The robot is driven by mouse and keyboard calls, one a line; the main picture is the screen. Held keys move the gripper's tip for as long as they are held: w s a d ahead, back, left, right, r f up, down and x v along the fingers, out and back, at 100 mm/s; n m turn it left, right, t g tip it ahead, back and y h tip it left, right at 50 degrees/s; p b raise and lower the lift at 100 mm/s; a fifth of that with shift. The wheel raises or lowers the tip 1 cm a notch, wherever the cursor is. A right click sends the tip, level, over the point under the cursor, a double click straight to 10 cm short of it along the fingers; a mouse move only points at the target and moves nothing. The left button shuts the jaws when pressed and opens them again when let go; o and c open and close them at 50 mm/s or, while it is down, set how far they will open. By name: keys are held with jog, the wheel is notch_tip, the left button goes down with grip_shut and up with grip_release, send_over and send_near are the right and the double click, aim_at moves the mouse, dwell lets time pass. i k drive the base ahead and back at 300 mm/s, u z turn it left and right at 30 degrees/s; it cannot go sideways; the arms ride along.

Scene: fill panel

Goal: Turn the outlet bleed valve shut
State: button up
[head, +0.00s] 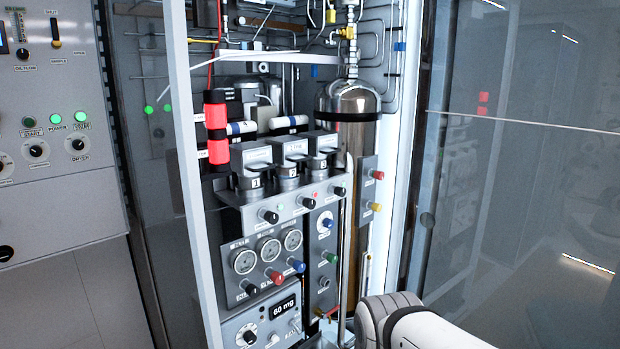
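An open cabinet holds the fill panel (232,262), with several coloured knobs. Below its three gauges are a dark knob, a red knob (276,276) and a blue knob (297,265). Another strip at the right has a red knob (378,175) and a yellow knob (376,207). Labels are too small to read, so I cannot tell which is the outlet bleed valve or whether it is shut. My white arm shows at the bottom right. My gripper is not visible.
A tall metal cylinder (347,103) stands at the cabinet's right. Red cylinders (217,127) hang at the left. A display reading 60 mg (283,307) sits low. White cabinet posts (187,150) and a glass door (520,150) flank the opening.

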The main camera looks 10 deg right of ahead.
aim_at(378, 176)
jog(key=u, duration=2.25)
jog(key=k, duration=1.2)
jog(key=z, duration=1.7)
jog(key=i, duration=0.95)
